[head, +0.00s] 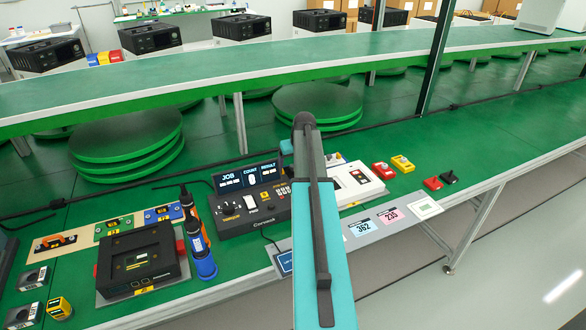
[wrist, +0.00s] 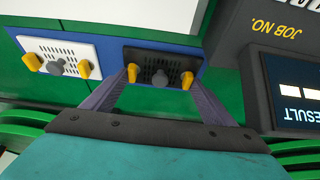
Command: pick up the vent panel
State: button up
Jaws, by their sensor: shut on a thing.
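A dark vent panel (wrist: 146,62) with slots, a grey knob and yellow end pieces is between my gripper's fingers (wrist: 160,75) in the wrist view. The fingers are shut on it, one near each end. It shows over a blue strip (wrist: 107,52); whether it touches the strip I cannot tell. A white vent panel (wrist: 42,47) with the same knob and yellow ends lies beside it to the left. In the head view my arm hides the gripper and the dark panel; a bit of a white panel (head: 335,158) shows right of my arm.
A black control console (head: 255,205) stands left of my arm, close beside the gripper. A white device (head: 362,185) stands right of it. Red and yellow switches (head: 402,163) are further right. A dark box (head: 138,262) and two upright tools (head: 202,250) stand at left.

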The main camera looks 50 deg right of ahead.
jog(key=shift+r, duration=0.15)
notch_tip(320, 180, up, 10)
jog(key=b, duration=0.1)
dwell(0.6)
jog(key=shift+a, duration=0.1)
dwell(0.4)
jog(key=w+a+r+n+y, duration=0.1)
jog(key=w+a, duration=0.3)
jog(key=a, duration=0.6)
jog(key=w+a+r+n, duration=0.2)
jog(key=w+a, duration=0.3)
jog(key=a, duration=0.4)
jog(key=w+a+r+n+y, duration=0.1)
jog(key=w+a, duration=0.3)
jog(key=a, duration=0.6)
jog(key=s+a+r, duration=0.1)
jog(key=s+a, duration=0.2)
jog(key=a, duration=0.9)
jog(key=s+a+r, duration=0.1)
jog(key=s+a, duration=0.3)
jog(key=a, duration=0.9)
jog(key=shift+a+n, duration=0.25)
jog(key=shift+n, duration=0.05)
jog(key=shift+d, duration=0.15)
